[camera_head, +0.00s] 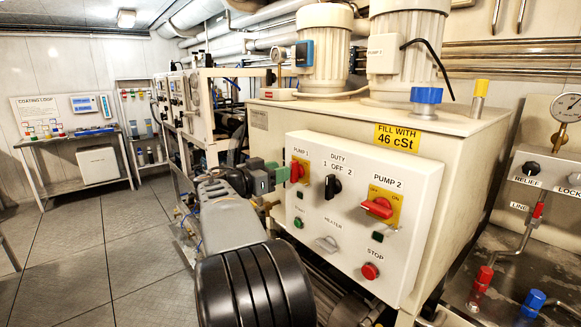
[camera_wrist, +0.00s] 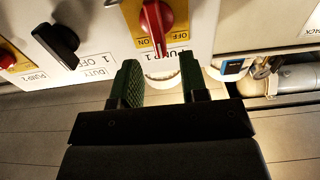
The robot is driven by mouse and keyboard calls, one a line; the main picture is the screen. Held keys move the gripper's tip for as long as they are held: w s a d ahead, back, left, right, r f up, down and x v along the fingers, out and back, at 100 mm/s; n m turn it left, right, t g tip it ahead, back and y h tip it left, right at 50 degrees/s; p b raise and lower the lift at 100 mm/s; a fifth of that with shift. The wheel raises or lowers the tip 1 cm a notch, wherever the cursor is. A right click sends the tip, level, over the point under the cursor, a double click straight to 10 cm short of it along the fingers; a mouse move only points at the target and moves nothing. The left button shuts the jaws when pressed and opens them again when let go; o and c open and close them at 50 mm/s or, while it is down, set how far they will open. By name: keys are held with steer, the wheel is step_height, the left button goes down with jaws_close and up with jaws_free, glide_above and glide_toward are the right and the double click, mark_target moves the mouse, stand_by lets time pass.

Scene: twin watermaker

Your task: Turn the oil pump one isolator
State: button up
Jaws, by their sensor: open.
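The pump 1 isolator is a red rotary handle (camera_head: 296,172) on a yellow ON/OFF plate, at the upper left of the white control panel (camera_head: 345,190). In the wrist view, which looks upside down, the red handle (camera_wrist: 153,25) is at the top centre, its lower end near the PUMP 1 label. My gripper (camera_head: 281,174) is just left of the handle in the head view. In the wrist view my gripper (camera_wrist: 158,66) has its two green-padded fingers apart, with the handle's end in line with the gap. I see no contact, but depth is hard to judge.
The black duty selector (camera_head: 333,186) sits right of the isolator, with the red pump 2 isolator (camera_head: 378,207) beyond it. A green button (camera_head: 298,223), heater switch (camera_head: 328,243) and red stop button (camera_head: 370,271) are below. Open floor (camera_head: 110,250) lies left.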

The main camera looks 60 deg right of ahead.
mark_target(294, 172)
steer(key=shift+p+x, duration=0.3)
steer(key=shift+x, duration=2.1)
steer(key=shift+c, duration=0.4)
jaws_close()
steer(key=shift+a, duration=0.1)
